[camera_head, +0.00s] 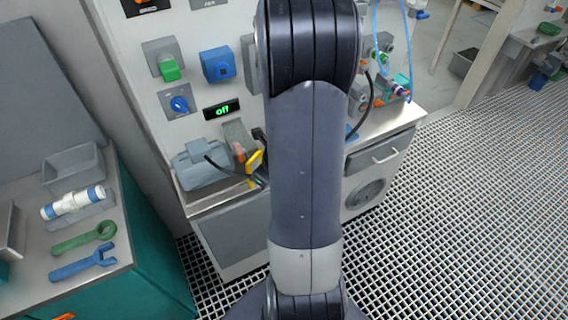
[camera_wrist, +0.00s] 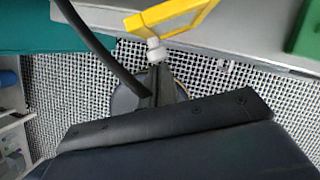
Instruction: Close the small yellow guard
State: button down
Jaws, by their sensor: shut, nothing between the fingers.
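The small yellow guard (camera_head: 254,160) sticks out at an angle at the front edge of the console, just left of my arm. In the wrist view the guard (camera_wrist: 185,27) is a yellow frame at the top centre, cut off by the picture edge. My gripper (camera_wrist: 160,82) is shut and empty, pointing towards the guard. A small white fitting (camera_wrist: 156,50) shows between the fingertips and the guard; whether they touch it is unclear. In the head view my arm hides most of the gripper and the area right of the guard.
A panel with a green "off" display (camera_head: 222,110) rises behind. A teal bench (camera_head: 150,235) with tools stands left.

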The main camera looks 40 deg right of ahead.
jog(key=shift+w+a+m+h+p, duration=0.5)
jog(key=shift+w+a+m+p, duration=0.8)
jog(key=shift+w+a, duration=0.2)
